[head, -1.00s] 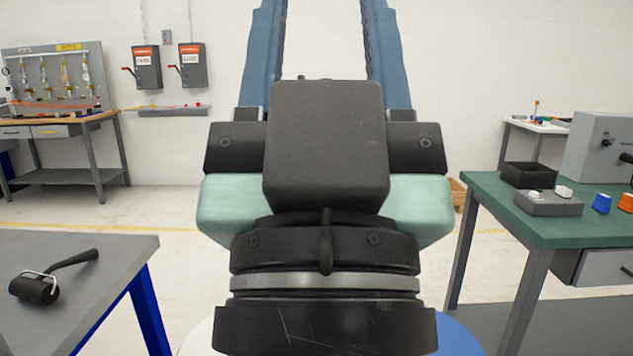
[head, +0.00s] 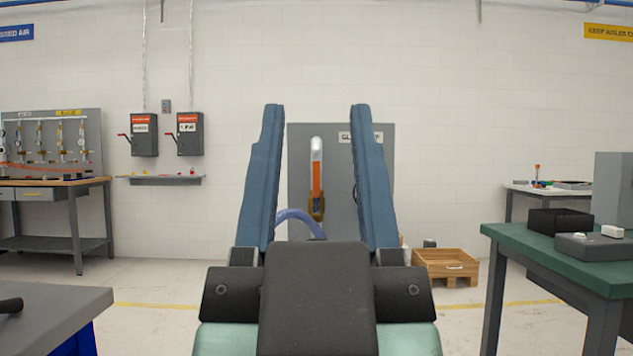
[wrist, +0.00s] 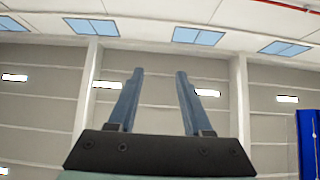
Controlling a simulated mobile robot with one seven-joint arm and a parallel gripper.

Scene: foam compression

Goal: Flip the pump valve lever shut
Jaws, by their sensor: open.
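A tall grey panel (head: 335,150) with a partly hidden label stands by the far wall. On it is an upright orange lever (head: 317,178) with a pale rounded top and a brass-coloured lower end, which I take as the pump valve lever. My gripper (head: 316,106) is open and empty, its blue fingers pointing up and forward. In the head view the lever shows between the fingers, well beyond them and not touched. In the wrist view my gripper (wrist: 160,72) shows only ceiling and upper wall behind it; the lever is not visible there.
A grey table (head: 55,310) is at the lower left and a green table (head: 560,262) at the right. A blue curved hose (head: 300,218) and a wooden crate (head: 445,262) are near the panel. Two switch boxes (head: 144,135) (head: 190,134) hang on the wall. Floor between the tables looks clear.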

